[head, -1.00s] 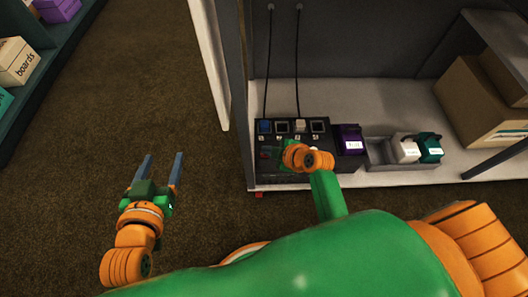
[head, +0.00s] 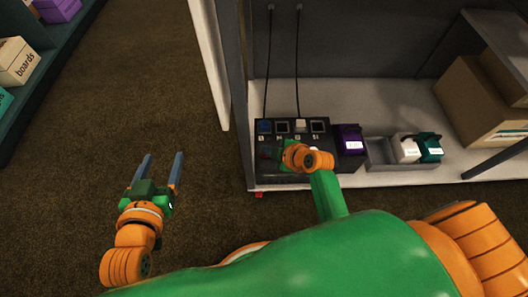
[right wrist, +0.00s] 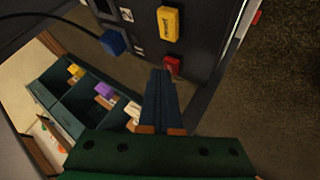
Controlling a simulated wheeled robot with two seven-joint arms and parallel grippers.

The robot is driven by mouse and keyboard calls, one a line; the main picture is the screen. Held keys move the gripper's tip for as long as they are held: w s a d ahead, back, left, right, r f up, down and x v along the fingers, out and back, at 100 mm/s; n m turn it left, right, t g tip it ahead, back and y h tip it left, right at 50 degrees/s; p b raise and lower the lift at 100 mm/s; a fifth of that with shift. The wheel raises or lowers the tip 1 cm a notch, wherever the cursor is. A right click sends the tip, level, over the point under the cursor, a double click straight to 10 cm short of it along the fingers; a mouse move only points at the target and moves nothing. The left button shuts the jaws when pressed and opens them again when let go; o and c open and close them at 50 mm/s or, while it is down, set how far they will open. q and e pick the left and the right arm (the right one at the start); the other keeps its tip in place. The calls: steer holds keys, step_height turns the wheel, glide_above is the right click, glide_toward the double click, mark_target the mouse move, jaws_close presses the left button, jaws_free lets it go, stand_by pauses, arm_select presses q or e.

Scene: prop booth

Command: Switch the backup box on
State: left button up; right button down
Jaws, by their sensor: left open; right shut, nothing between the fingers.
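A black box with a row of sockets (head: 318,142) lies on the pale shelf in the head view. A blue plug (head: 264,126) and a white plug (head: 300,125), each on a black cord, sit in two of the sockets. My left gripper (head: 163,172) is open and empty above the floor.
A purple block (head: 349,139) stands right of the black box. A grey tray (head: 395,163) beside it holds a white and a teal block. A cardboard box (head: 480,100) is further right. A grey upright (head: 232,90) borders the shelf on the left; open carpet lies beyond.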

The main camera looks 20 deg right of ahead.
steer(key=shift+f, duration=0.45)
steer(key=shift+r, duration=0.15)
